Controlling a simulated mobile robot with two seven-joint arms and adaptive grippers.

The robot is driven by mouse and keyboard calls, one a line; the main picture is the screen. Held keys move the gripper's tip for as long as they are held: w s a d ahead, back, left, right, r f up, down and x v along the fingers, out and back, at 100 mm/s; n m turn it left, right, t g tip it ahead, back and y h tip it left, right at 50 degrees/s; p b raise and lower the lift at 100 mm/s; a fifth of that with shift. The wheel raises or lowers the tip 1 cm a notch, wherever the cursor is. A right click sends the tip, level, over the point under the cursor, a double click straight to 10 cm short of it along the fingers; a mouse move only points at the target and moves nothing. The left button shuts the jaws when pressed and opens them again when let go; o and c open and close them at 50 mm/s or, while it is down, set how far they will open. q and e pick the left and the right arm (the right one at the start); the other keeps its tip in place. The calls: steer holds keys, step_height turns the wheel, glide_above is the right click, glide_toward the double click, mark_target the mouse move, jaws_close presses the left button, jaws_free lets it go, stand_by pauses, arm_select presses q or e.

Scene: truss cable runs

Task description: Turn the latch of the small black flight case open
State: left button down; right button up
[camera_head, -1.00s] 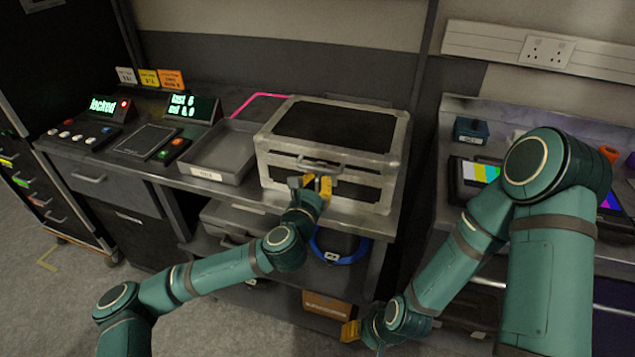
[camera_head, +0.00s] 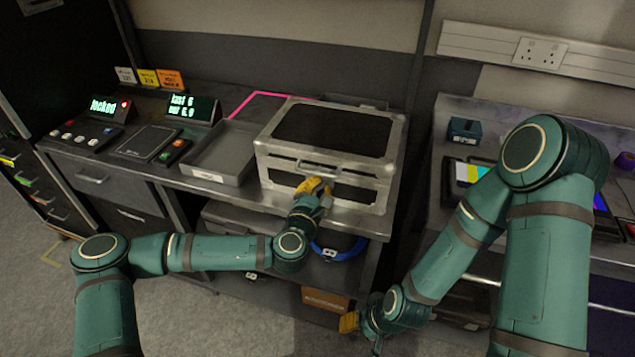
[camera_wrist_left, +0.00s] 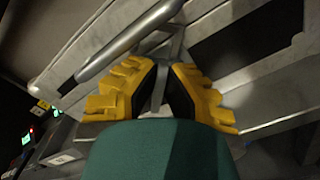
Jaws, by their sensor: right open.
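The small black flight case (camera_head: 331,133), with silver edging, stands closed on the bench. Its front handle (camera_head: 320,168) also shows as a bar in the left wrist view (camera_wrist_left: 128,42). My left gripper (camera_head: 314,186) is at the case's front, just below the handle. In the left wrist view the yellow fingertips (camera_wrist_left: 162,72) lean in close on a narrow grey metal piece, which looks like the latch (camera_wrist_left: 160,86); the fingers hide most of it. My right gripper (camera_head: 349,322) is low, in front of the bench's lower shelf, open and away from the case.
A grey tray (camera_head: 222,181) stands left of the case, beside a control box with buttons and lit displays (camera_head: 192,107). A blue cable coil (camera_head: 338,254) and a cardboard box (camera_head: 325,300) are below the bench top.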

arm_select(q)
steer(key=m, duration=0.4)
steer(key=shift+d+f+m, duration=0.1)
steer(key=shift+d+m, duration=0.05)
steer(key=shift+m, duration=0.15)
steer(key=m, duration=0.4)
steer(key=shift+f, duration=0.2)
steer(key=shift+m, duration=0.4)
steer(key=c, duration=1.1)
jaws_free()
steer(key=shift+f, duration=0.1)
steer(key=shift+s, duration=0.15)
steer(key=v, duration=1.1)
steer(key=shift+s, duration=0.35)
